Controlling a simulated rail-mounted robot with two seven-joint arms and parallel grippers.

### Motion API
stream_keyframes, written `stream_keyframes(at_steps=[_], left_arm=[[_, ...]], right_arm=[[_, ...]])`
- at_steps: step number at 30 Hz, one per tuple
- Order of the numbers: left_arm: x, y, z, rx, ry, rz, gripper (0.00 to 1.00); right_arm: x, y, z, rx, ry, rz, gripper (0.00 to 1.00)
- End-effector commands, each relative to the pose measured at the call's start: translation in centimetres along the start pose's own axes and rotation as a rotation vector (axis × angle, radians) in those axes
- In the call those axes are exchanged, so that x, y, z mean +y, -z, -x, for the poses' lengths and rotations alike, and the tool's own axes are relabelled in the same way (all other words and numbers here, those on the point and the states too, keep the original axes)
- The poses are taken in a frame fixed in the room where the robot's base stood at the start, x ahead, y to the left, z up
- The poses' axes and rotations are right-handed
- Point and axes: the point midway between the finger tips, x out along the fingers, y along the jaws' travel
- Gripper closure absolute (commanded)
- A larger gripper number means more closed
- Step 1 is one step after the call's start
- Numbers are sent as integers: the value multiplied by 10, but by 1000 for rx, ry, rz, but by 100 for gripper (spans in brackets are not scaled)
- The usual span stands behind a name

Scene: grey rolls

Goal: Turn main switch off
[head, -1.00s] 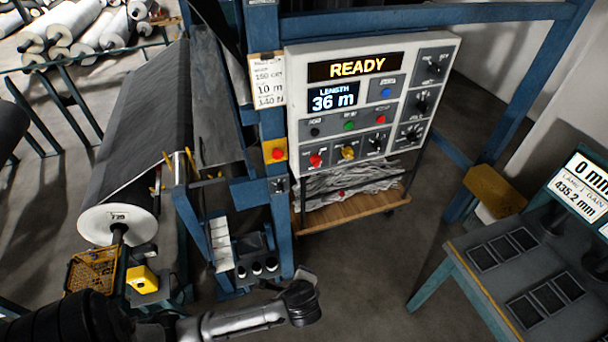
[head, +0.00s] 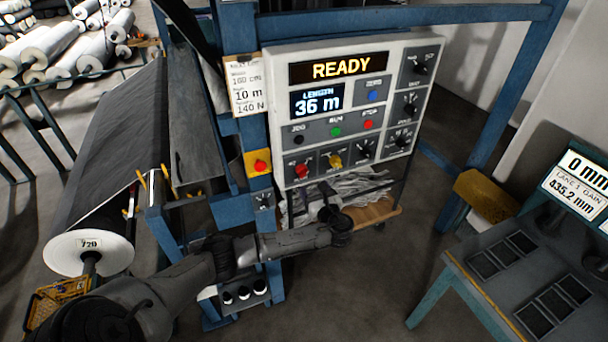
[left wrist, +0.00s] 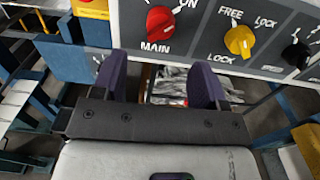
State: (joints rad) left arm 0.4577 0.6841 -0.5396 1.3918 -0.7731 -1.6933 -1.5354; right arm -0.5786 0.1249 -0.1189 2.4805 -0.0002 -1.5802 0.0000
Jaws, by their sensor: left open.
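The control panel (head: 345,75) is white with grey sections and lit displays reading READY and LENGTH 36 m. The main switch is a red rotary knob (head: 301,171) at its lower left. In the left wrist view the red knob (left wrist: 160,20) sits above the word MAIN, with ON at its upper right; I cannot tell its exact setting. My left gripper (head: 332,207) is just below the panel. In the left wrist view my left gripper (left wrist: 160,75) is open and empty, its dark fingers apart below the knob and not touching it. My right gripper is not in view.
A yellow knob (left wrist: 238,40) marked FREE and LOCK sits right of the main switch. A red button on a yellow box (head: 259,164) is on the blue post left of the panel. A desk stands at the right.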

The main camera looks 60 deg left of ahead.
Motion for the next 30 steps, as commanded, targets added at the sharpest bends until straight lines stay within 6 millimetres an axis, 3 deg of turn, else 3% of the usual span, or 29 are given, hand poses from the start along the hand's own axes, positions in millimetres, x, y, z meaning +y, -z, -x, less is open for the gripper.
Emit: stream_keyframes(at_steps=[3, 12, 19, 30], left_arm=[[0, -1, -24, -1, -2, -1, 34], [0, 0, -67, 0, -1, 1, 34], [0, 0, -82, 2, 1, 2, 34], [0, 1, -84, 3, 1, 2, 34]], right_arm=[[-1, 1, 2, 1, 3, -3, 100], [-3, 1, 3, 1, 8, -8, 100], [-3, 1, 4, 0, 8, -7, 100], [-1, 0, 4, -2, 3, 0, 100]])
